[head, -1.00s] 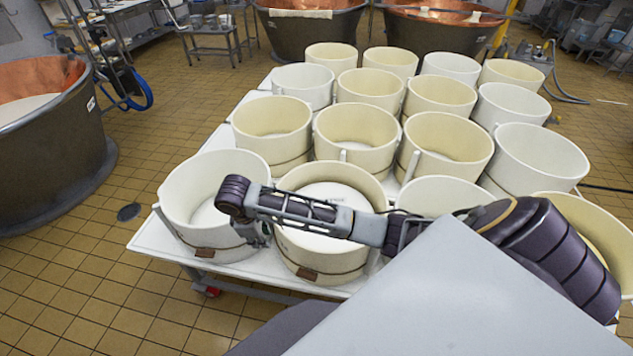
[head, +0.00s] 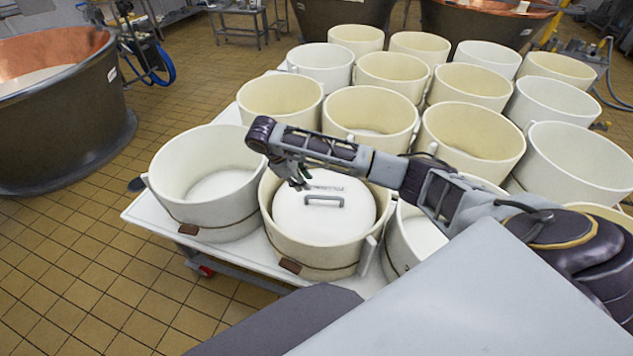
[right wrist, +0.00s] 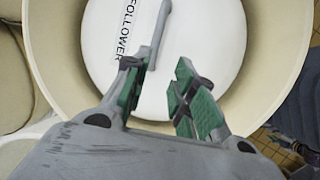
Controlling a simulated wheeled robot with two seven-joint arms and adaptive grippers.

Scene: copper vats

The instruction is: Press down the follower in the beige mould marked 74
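The follower (head: 325,222) is a white disc with a grey bar handle, lying inside a beige mould (head: 313,254) in the front row. The mould has a brown tag; no 74 is readable. In the right wrist view the follower (right wrist: 200,25) carries a label reading FOLLOWER, and its handle (right wrist: 159,28) ends by one finger. My right gripper (head: 298,180) is over the follower's far left part, inside the rim outline. The right wrist view shows the gripper (right wrist: 159,69) open, fingers apart, with nothing held. My left gripper is out of view.
A white mould (head: 205,210) stands to the left and another (head: 395,255) to the right, close by. Several more moulds fill the white table (head: 147,220) behind. A copper vat (head: 60,120) stands at the left. Tiled floor is free at the front left.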

